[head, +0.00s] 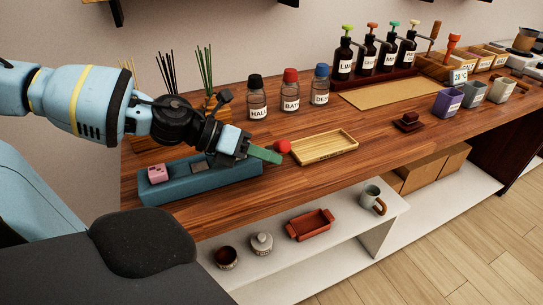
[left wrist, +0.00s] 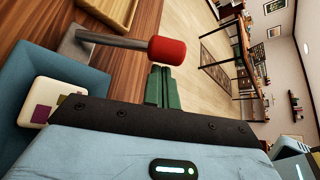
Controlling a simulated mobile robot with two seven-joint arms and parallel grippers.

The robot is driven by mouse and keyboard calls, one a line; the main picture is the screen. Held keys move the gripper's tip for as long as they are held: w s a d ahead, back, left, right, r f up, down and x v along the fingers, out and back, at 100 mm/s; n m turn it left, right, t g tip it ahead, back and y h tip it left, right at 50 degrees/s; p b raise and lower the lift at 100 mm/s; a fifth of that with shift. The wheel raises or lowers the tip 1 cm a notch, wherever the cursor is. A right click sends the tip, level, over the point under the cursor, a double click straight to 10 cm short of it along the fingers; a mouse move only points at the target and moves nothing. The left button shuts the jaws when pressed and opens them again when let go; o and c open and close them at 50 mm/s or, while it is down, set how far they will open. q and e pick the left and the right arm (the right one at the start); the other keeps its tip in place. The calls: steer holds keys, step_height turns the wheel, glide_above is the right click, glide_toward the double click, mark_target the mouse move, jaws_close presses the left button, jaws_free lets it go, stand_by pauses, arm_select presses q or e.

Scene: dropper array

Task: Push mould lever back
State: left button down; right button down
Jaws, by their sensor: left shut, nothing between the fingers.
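The mould lever shows as a red round knob (head: 283,146) in the head view. In the left wrist view its red knob (left wrist: 167,50) sits on a grey rod that runs left to a grey base. The teal mould block (head: 228,178) lies on the wooden counter, with a pink cube (head: 157,173) at its left end. My left gripper (head: 268,155) has green fingers, shut and empty, above the block's right end. Its fingertips are close beside the knob; I cannot tell whether they touch. The fingers (left wrist: 163,88) also show in the left wrist view. The lever's rod is hidden in the head view.
A wooden tray (head: 325,147) lies just right of the knob. Bottles with black, red and blue caps (head: 290,95) stand behind. Reed holders stand at back left. A lower white shelf (head: 350,236) holds a red tray, cups and a mug. The counter front right of the block is clear.

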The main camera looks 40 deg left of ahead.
arm_select(q)
steer(key=shift+w+d+f, duration=0.15)
steer(key=shift+w+d, duration=0.05)
stand_by(0.5)
steer(key=shift+r, duration=0.35)
steer(key=shift+a+n+h+p, duration=0.15)
steer(key=shift+n+h+p, duration=0.15)
steer(key=shift+p, duration=0.15)
